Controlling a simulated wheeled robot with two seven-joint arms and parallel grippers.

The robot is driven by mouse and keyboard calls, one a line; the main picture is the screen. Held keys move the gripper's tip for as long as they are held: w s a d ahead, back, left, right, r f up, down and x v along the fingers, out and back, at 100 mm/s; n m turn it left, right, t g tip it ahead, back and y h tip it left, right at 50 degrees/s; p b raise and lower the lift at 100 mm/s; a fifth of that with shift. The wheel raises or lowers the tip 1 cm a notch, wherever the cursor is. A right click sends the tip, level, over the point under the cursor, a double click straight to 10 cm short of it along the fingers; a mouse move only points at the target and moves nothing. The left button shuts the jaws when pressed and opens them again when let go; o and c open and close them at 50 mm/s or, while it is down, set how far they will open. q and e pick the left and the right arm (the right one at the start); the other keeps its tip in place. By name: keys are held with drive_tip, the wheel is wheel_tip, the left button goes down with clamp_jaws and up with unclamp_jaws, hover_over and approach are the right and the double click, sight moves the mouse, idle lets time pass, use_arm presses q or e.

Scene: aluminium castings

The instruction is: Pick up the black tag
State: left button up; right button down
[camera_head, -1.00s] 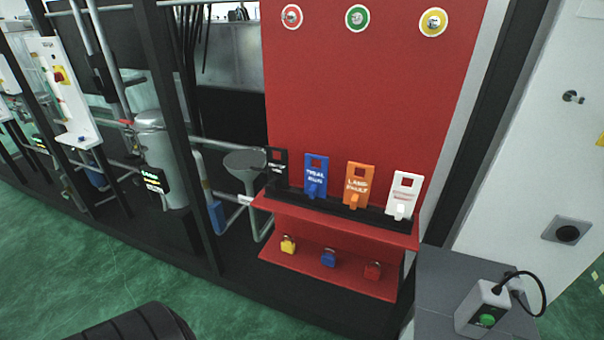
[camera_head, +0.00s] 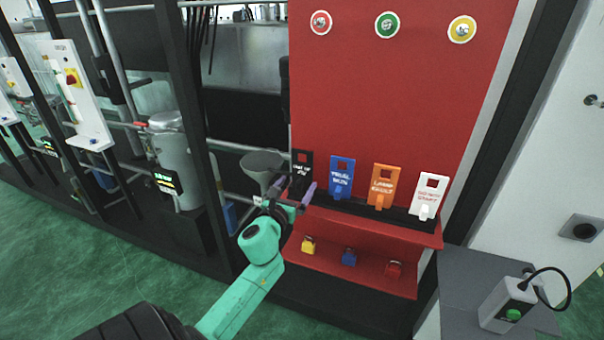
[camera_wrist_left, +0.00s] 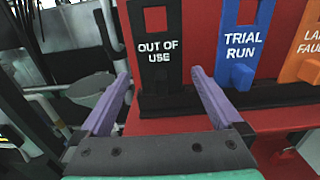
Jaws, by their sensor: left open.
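The black tag (camera_head: 301,165) stands at the left end of the black rack on the red board. In the left wrist view the black tag (camera_wrist_left: 155,45) reads "OUT OF USE" and has a square hole near its top. My left gripper (camera_head: 292,193) is just in front of it and hides its lower part in the head view. In the wrist view the purple fingers of my left gripper (camera_wrist_left: 160,88) are spread apart with the tag ahead between them. The fingers hold nothing. My right gripper is not in view.
A blue tag (camera_head: 341,177), an orange tag (camera_head: 382,181) and a white tag (camera_head: 429,194) stand to the right in the same rack. Yellow, blue and red padlocks sit on the lower red shelf (camera_head: 375,278). A grey funnel (camera_head: 262,165) is close on the left.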

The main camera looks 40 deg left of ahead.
sight(302, 177)
use_arm(q)
drive_tip(key=p+x, duration=0.1)
drive_tip(key=x, duration=0.3)
drive_tip(key=shift+w+r, duration=0.15)
drive_tip(key=shift+w+a, duration=0.2)
drive_tip(key=shift+w, duration=0.15)
drive_tip(key=shift+s+d, duration=0.1)
drive_tip(key=shift+s, duration=0.05)
drive_tip(key=c, duration=1)
drive_tip(key=shift+c, duration=1.1)
